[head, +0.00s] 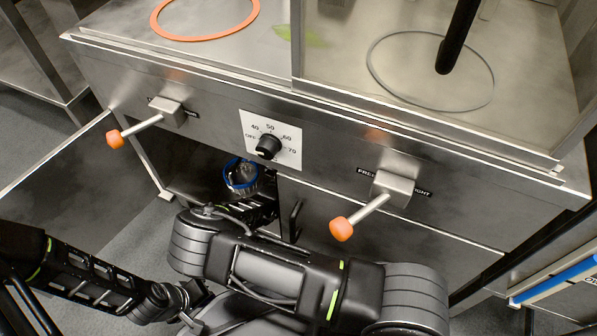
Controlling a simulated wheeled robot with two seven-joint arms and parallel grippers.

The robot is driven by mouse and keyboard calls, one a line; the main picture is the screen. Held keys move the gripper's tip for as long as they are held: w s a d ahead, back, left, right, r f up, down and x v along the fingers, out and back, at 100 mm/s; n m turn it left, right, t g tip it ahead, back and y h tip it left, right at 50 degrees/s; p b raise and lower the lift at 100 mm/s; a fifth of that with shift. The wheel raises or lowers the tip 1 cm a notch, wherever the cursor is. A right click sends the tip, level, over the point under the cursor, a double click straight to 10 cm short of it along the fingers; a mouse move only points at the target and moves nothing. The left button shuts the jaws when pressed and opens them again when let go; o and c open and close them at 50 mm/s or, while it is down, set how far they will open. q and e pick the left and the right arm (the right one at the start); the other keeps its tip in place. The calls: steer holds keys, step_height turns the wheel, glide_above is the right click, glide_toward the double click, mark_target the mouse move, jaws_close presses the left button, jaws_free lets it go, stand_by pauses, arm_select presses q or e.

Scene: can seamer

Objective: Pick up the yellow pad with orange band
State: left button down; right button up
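I cannot make out a yellow pad with an orange band in the head view. A faint yellow-green patch (303,36) shows on the steel top at the back; I cannot tell whether it is an object or a reflection. A dark arm end, seemingly my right gripper (258,208), reaches into the opening under the front panel. A round blue-rimmed thing (242,177) is right by it; I cannot tell whether it is held. My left arm comes in low at the left, and its gripper cannot be made out.
An orange ring (205,18) and a grey ring (430,70) mark the steel top. Two orange-tipped levers (116,139) (343,228) stick out from the front panel, with a dial (268,147) between them. A cabinet door (60,150) stands at the left.

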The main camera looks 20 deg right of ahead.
steer(key=shift+w+d+f, duration=0.1)
steer(key=shift+w+d, duration=0.2)
steer(key=shift+d, duration=0.05)
steer(key=shift+c, duration=0.6)
steer(key=c, duration=1.1)
steer(key=shift+c, duration=0.2)
step_height(320, 180, up, 9)
steer(key=p, duration=0.5)
steer(key=shift+r, duration=0.55)
